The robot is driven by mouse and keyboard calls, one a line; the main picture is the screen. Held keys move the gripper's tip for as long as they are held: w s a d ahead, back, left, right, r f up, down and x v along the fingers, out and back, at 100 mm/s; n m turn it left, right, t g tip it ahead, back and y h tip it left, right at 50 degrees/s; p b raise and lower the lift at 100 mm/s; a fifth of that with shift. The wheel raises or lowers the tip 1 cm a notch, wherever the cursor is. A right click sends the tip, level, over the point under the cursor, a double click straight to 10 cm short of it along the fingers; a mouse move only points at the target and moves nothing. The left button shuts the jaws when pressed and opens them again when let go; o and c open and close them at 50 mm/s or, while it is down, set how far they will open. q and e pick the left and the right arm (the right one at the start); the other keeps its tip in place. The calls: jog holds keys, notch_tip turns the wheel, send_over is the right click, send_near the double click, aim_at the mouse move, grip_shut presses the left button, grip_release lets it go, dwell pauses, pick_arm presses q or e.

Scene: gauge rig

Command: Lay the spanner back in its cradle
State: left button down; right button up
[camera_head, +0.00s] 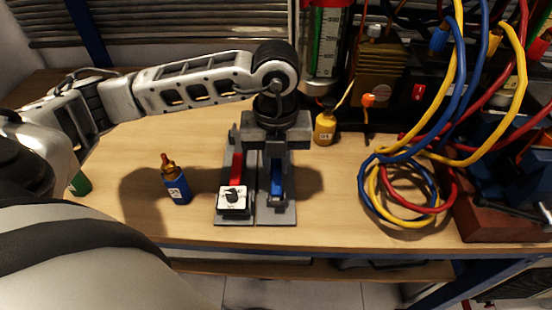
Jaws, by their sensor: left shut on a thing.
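My left gripper (276,158) reaches in from the left and points down over a grey fixture (257,215) on the wooden table. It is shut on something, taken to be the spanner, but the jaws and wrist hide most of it. A blue piece (277,186) shows below the jaws, over the right part of the fixture; I cannot tell whether it is the spanner's handle or part of the cradle. Whether the held thing touches the fixture is hidden. A red piece (237,167) and a white box with a black knob (233,199) sit on the left part. My right gripper is not in view.
A blue bottle with a brown tip (177,185) stands left of the fixture. A small yellow bottle (325,128) stands behind it to the right. Coiled cables (410,195) and a brown-red box (490,215) take up the right. The table's front edge (330,243) is close.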

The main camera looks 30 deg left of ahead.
pick_arm(q)
jog(key=shift+f, duration=0.25)
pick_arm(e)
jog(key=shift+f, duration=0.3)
pick_arm(q)
jog(key=c, duration=1.3)
grip_release()
jog(key=shift+o, duration=0.2)
notch_tip(320, 180, up, 2)
jog(key=shift+r, duration=0.15)
notch_tip(320, 180, up, 14)
jog(key=p, duration=0.1)
jog(key=shift+p, duration=0.3)
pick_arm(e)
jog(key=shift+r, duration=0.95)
